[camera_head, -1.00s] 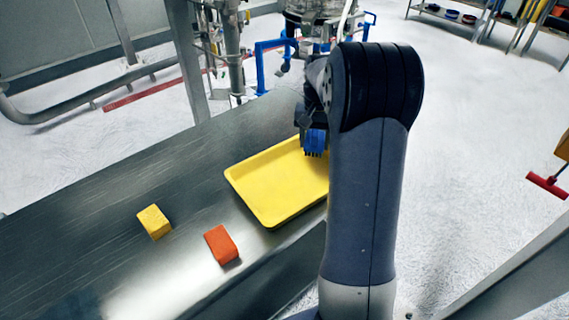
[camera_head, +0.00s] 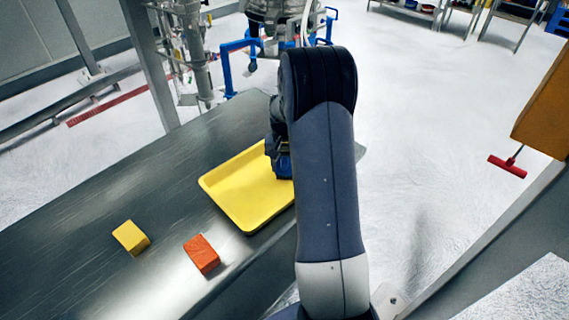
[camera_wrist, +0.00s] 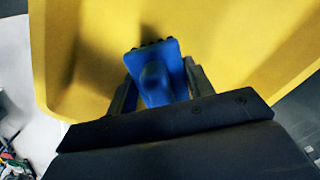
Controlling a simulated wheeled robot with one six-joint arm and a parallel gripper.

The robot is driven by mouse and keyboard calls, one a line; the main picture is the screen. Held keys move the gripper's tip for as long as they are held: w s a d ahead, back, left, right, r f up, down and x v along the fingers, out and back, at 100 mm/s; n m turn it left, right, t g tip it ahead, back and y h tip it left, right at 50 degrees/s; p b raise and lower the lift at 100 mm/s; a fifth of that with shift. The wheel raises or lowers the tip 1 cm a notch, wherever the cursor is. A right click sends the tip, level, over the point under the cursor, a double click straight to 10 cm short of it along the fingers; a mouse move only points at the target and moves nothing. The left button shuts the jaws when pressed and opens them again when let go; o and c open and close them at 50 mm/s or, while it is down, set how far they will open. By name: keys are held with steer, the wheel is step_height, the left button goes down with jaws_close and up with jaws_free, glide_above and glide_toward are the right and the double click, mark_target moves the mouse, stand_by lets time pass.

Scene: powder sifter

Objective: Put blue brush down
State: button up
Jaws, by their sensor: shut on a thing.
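The blue brush (camera_wrist: 156,78) is held between the two fingers of my gripper (camera_wrist: 158,92) in the wrist view, with its dark bristle edge toward the top of that picture. Yellow tray surface (camera_wrist: 215,30) fills the background behind it. In the head view, part of the brush (camera_head: 284,164) shows beside my arm, over the right part of the yellow tray (camera_head: 235,190). My arm hides the tray's right end and most of the gripper. I cannot tell whether the brush touches the tray.
A yellow block (camera_head: 131,237) and an orange block (camera_head: 202,254) lie on the metal table (camera_head: 70,245), left and front of the tray. The table's left part is clear. A blue-handled machine (camera_head: 240,52) stands behind the table. A red squeegee (camera_head: 507,166) is at the far right.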

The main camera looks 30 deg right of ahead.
steer(key=shift+f, duration=0.1)
steer(key=o, duration=0.5)
steer(key=shift+f, duration=0.1)
steer(key=o, duration=0.5)
steer(key=shift+c, duration=0.2)
step_height(320, 180, up, 12)
steer(key=shift+r+b, duration=0.2)
steer(key=shift+b, duration=0.4)
